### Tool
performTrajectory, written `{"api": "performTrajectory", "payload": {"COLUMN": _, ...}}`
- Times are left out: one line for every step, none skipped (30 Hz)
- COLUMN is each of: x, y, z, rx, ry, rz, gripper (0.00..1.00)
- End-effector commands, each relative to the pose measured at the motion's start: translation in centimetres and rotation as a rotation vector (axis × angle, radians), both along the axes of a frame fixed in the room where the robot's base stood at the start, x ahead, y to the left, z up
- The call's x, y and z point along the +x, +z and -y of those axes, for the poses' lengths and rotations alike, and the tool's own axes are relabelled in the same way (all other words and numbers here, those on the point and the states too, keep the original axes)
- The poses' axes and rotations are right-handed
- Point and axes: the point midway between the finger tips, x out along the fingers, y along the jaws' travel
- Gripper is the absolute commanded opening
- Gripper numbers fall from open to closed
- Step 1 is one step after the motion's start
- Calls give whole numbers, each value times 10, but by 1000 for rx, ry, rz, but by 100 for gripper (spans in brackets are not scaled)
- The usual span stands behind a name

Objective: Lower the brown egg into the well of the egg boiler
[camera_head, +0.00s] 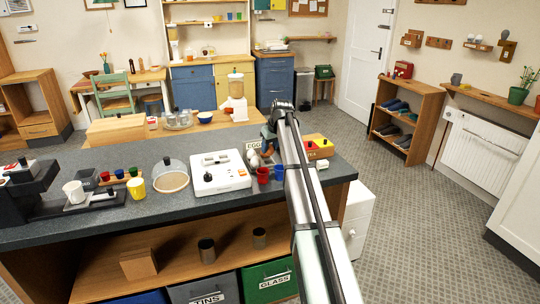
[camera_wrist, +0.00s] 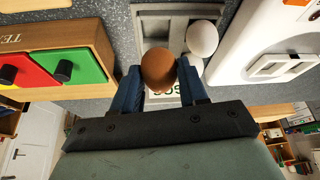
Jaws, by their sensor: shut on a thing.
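My gripper (camera_wrist: 160,90) is shut on the brown egg (camera_wrist: 158,68), with a blue finger on each side of it. In the wrist view the egg is over the grey egg tray (camera_wrist: 151,23); its height above the tray is hard to tell. A white egg (camera_wrist: 202,38) lies in the tray beside it. A white appliance with a black knob, seemingly the egg boiler (camera_head: 220,180), stands on the counter left of my gripper (camera_head: 268,135) in the head view. Part of it shows at right in the wrist view (camera_wrist: 250,45). Its well cannot be made out.
A red cup (camera_head: 262,175) and a blue cup (camera_head: 279,173) stand close to the boiler's right side. A wooden box with coloured lids (camera_head: 318,146) is right of my arm. A glass dome (camera_head: 171,176) stands left of the boiler.

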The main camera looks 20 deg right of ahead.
Motion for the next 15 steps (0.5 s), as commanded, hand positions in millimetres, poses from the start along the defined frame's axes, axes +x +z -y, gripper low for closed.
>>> {"api": "performTrajectory", "payload": {"x": 1, "y": 11, "z": 0, "rx": -1, "ry": 0, "rz": 2, "gripper": 31}}
{"api": "performTrajectory", "payload": {"x": 1, "y": 16, "z": 0, "rx": -1, "ry": 0, "rz": 1, "gripper": 31}}
{"api": "performTrajectory", "payload": {"x": 1, "y": 22, "z": 0, "rx": 0, "ry": 0, "rz": 1, "gripper": 31}}
{"api": "performTrajectory", "payload": {"x": 1, "y": 27, "z": 0, "rx": -1, "ry": 0, "rz": 1, "gripper": 31}}
{"api": "performTrajectory", "payload": {"x": 1, "y": 31, "z": 0, "rx": -1, "ry": 0, "rz": 2, "gripper": 31}}
{"api": "performTrajectory", "payload": {"x": 1, "y": 36, "z": 0, "rx": -1, "ry": 0, "rz": 1, "gripper": 31}}
{"api": "performTrajectory", "payload": {"x": 1, "y": 39, "z": 0, "rx": -1, "ry": 0, "rz": 1, "gripper": 31}}
{"api": "performTrajectory", "payload": {"x": 1, "y": 42, "z": 0, "rx": 0, "ry": 0, "rz": 0, "gripper": 31}}
{"api": "performTrajectory", "payload": {"x": 1, "y": 46, "z": 0, "rx": 0, "ry": 0, "rz": 0, "gripper": 31}}
{"api": "performTrajectory", "payload": {"x": 1, "y": 48, "z": -1, "rx": 0, "ry": 0, "rz": 0, "gripper": 31}}
{"api": "performTrajectory", "payload": {"x": 1, "y": 51, "z": -2, "rx": 0, "ry": 0, "rz": 0, "gripper": 31}}
{"api": "performTrajectory", "payload": {"x": 1, "y": 54, "z": -4, "rx": 0, "ry": 1, "rz": 0, "gripper": 31}}
{"api": "performTrajectory", "payload": {"x": 1, "y": 56, "z": -6, "rx": 0, "ry": 1, "rz": 1, "gripper": 31}}
{"api": "performTrajectory", "payload": {"x": 2, "y": 58, "z": -8, "rx": -1, "ry": 2, "rz": 1, "gripper": 31}}
{"api": "performTrajectory", "payload": {"x": 2, "y": 60, "z": -12, "rx": -1, "ry": 2, "rz": 1, "gripper": 31}}
